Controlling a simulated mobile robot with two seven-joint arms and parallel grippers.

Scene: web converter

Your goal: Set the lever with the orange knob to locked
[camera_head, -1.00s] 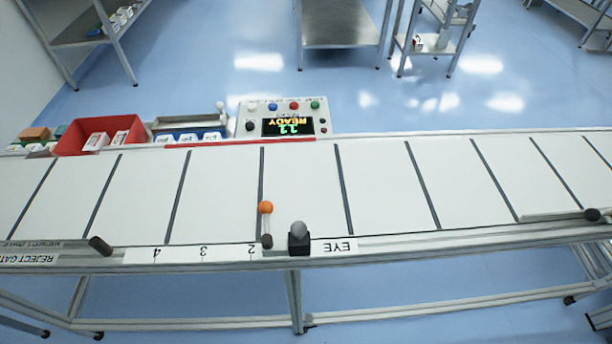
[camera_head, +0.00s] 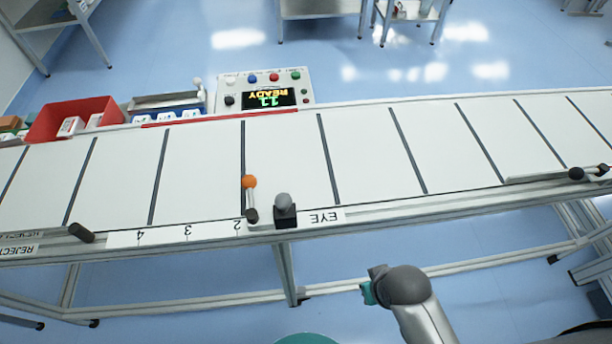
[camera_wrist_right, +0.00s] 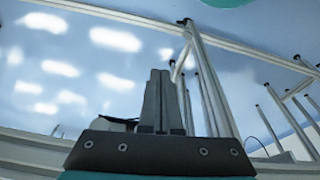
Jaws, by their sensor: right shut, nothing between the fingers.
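The lever's orange knob (camera_head: 249,182) stands on a short pale stem near the conveyor's front rail, by the "2" on the number scale. The stem ends in a dark pivot (camera_head: 251,215) at the rail. No "locked" marking can be read. In the head view my right arm (camera_head: 405,287) is in front of the conveyor, below and to the right of the lever and clear of it; its fingertips cannot be made out there. In the right wrist view my right gripper (camera_wrist_right: 159,75) is shut and empty. My left gripper is not in view.
Right beside the lever stands a black block with a grey ball (camera_head: 284,201), next to the EYE label (camera_head: 324,218). A dark-tipped handle (camera_head: 82,232) is at the rail's left. The belt is empty.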

